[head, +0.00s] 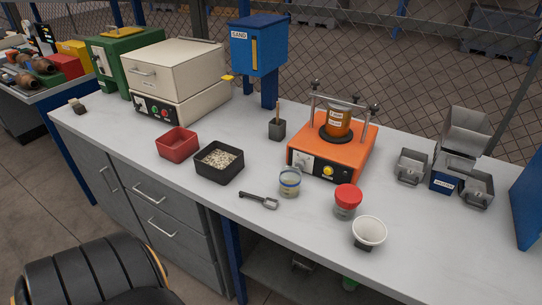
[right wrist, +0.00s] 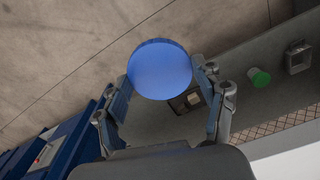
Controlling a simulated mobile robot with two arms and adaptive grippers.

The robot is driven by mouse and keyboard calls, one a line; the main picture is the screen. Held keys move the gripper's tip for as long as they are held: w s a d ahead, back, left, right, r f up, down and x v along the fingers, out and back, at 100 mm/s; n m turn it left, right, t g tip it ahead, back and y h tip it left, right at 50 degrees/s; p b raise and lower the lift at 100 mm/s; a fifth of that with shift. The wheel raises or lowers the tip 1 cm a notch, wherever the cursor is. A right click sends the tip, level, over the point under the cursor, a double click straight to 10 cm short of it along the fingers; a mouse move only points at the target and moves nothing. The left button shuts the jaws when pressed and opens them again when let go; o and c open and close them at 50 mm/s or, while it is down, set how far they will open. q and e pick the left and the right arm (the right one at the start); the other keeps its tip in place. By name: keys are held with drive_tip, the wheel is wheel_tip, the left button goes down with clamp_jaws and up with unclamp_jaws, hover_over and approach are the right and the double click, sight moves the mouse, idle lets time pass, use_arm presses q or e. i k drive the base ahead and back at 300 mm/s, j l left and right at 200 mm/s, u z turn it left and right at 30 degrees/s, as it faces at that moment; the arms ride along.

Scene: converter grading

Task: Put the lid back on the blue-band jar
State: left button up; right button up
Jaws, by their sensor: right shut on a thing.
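The blue-band jar (head: 289,183) stands upright and open on the white bench, in front of the orange machine. It is clear, with a blue band near its rim and something pale inside. In the right wrist view my right gripper (right wrist: 166,82) is shut on a round blue lid (right wrist: 160,68), with a finger at each side of it. The right gripper is outside the head view, so its distance from the jar cannot be told. My left gripper is in neither view.
A red-lidded jar (head: 347,202) and a white cup (head: 369,232) stand right of the open jar. A dark wrench-like tool (head: 259,200) lies left of it. The orange machine (head: 325,160) stands behind. A black tray (head: 219,176) of grains and a red tray (head: 177,146) are further left.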

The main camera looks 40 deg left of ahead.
sight(290, 177)
drive_tip(key=u, duration=1.75)
